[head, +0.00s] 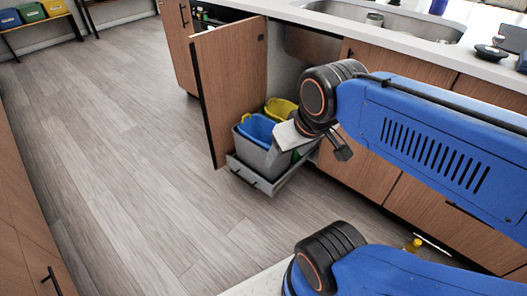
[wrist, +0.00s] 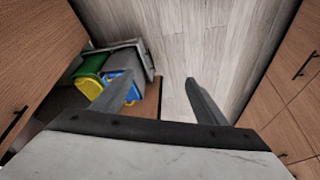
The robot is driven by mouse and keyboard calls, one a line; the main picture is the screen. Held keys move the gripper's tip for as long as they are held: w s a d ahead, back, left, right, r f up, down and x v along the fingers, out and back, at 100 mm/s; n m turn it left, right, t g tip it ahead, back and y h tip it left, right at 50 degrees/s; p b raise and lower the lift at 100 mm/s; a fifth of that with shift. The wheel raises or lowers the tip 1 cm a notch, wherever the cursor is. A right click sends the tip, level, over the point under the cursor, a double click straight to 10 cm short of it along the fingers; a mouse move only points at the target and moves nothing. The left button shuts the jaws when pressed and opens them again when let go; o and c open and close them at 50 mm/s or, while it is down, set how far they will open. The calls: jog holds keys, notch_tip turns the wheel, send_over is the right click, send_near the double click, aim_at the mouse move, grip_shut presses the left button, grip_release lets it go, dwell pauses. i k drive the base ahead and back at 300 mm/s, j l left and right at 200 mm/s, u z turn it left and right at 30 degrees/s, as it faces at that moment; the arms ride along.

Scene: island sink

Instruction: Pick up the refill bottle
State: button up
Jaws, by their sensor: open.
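I cannot pick out the refill bottle with certainty. A small yellow-orange object, possibly a bottle top (head: 413,244), shows low by the cabinet fronts at the lower right in the head view, mostly hidden behind my blue arm. Small dark and green items (head: 201,14), too small to name, stand inside the open cabinet at the top. My gripper (wrist: 162,90) is open, with two grey fingers wide apart and nothing between them in the wrist view. It hangs over the pulled-out bin drawer in the head view.
The drawer (head: 262,186) holds grey, blue (head: 257,129) and yellow (head: 281,108) bins; a green bin (wrist: 91,66) shows in the wrist view. An open wooden door (head: 229,85) stands left of it. The sink counter (head: 480,66) is above. The floor at left is clear.

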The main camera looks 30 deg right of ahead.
aim_at(410, 248)
jog(key=z, duration=0.45)
jog(key=l+z, duration=0.1)
jog(key=z, duration=0.85)
jog(key=l+z, duration=0.1)
jog(key=z, duration=0.35)
jog(key=i+z, duration=0.1)
jog(key=z, duration=0.4)
jog(key=l+u, duration=0.2)
jog(key=u, duration=0.95)
jog(key=k+l+u, duration=0.25)
jog(key=l+u, duration=0.15)
jog(key=l, duration=0.2)
jog(key=k+l+u, duration=0.4)
jog(key=l, duration=0.15)
jog(key=k+l+u, duration=0.4)
jog(key=k+l, duration=0.5)
jog(key=l, duration=0.2)
